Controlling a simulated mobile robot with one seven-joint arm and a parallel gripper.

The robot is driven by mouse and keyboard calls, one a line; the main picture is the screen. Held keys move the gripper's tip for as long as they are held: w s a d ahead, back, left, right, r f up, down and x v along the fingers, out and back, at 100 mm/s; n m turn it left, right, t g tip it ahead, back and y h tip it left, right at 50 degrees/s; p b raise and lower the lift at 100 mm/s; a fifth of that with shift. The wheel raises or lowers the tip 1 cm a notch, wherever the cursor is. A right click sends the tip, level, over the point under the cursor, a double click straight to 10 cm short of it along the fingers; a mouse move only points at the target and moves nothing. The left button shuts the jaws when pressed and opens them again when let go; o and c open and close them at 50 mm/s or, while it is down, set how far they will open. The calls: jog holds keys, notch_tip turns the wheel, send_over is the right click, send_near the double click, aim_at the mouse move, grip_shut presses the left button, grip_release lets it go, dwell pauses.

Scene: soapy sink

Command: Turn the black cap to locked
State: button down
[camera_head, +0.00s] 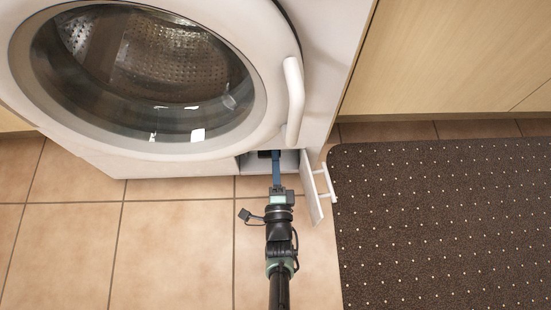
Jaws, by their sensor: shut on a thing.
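A small compartment (252,166) is open low on the front right of a white washing machine. A dark part inside it, which looks like the black cap (264,154), shows just beside my fingertips. My gripper (277,155) reaches from the front into the compartment and is shut on the cap. The overhanging front of the machine hides most of the cap and the fingertips. The cap's markings and its turned position cannot be seen.
The compartment's small white door (313,188) stands open just right of my gripper, its handle (327,182) facing right. The machine's round door (150,80) is shut above, with a white handle (293,100). A dark dotted mat (440,220) lies right; tiled floor (170,250) is clear left.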

jog(key=c, duration=0.8)
grip_release()
jog(key=shift+c, duration=0.2)
jog(key=s+p, duration=0.4)
jog(key=s, duration=0.9)
jog(key=shift+p, duration=0.3)
